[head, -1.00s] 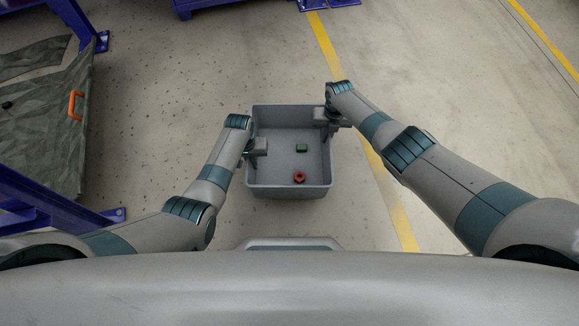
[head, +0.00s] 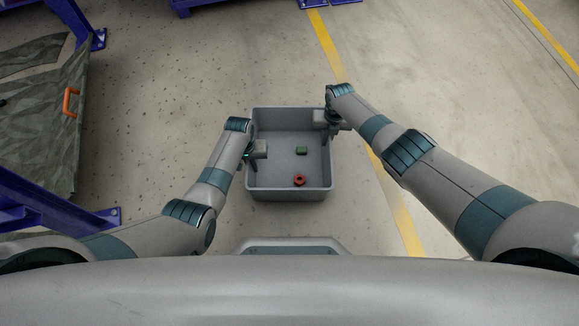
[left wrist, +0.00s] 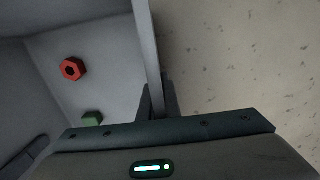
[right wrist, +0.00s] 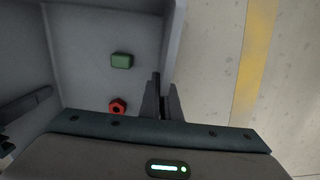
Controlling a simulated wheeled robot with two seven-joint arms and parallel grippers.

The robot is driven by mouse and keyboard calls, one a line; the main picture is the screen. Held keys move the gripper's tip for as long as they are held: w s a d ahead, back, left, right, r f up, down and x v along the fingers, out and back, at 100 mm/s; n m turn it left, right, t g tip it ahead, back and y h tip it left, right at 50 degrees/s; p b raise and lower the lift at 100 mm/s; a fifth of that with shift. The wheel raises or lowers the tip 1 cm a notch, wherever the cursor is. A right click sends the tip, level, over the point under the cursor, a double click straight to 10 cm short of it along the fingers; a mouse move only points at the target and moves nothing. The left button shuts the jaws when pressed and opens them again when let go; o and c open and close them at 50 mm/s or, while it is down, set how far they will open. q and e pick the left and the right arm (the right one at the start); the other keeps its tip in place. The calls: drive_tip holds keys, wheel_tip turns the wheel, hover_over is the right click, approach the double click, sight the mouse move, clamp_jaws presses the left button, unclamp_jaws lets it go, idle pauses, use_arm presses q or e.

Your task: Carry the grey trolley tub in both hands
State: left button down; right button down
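The grey trolley tub (head: 290,194) is in front of me, open at the top, in the middle of the head view. A green block (head: 301,151) and a red hexagonal ring (head: 299,180) lie on its floor. My left gripper (head: 249,152) is shut on the tub's left wall; the left wrist view shows the wall (left wrist: 148,45) between its fingers. My right gripper (head: 331,122) is shut on the right wall near the far corner; the right wrist view shows its fingers on either side of that wall (right wrist: 170,50). The gap between tub and floor cannot be judged.
A purple frame (head: 50,205) stands at the left, near my left arm. A dark patterned panel with an orange handle (head: 70,102) is beyond it. More purple feet (head: 330,2) show at the top. A yellow floor line (head: 325,45) runs past the tub's right side. Floor around the tub is clear.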

use_arm(q)
drive_tip(key=shift+a+f+b, duration=0.15)
drive_tip(key=shift+f+b, duration=0.4)
drive_tip(key=shift+f, duration=0.2)
use_arm(e)
drive_tip(key=shift+d+f, duration=0.2)
drive_tip(key=shift+f, duration=0.5)
use_arm(q)
drive_tip(key=c, duration=2)
unclamp_jaws()
drive_tip(key=shift+r, duration=0.15)
drive_tip(key=shift+c, duration=0.2)
use_arm(e)
drive_tip(key=c, duration=2)
unclamp_jaws()
drive_tip(key=shift+r, duration=0.1)
drive_tip(key=shift+c, duration=0.2)
use_arm(q)
drive_tip(key=shift+o, duration=0.2)
use_arm(e)
drive_tip(key=shift+o, duration=0.2)
drive_tip(key=shift+a, duration=0.1)
use_arm(q)
drive_tip(key=shift+r, duration=0.1)
wheel_tip(320, 180, up, 12)
drive_tip(key=shift+a, duration=0.25)
use_arm(e)
drive_tip(key=shift+a, duration=0.1)
drive_tip(key=shift+r, duration=0.2)
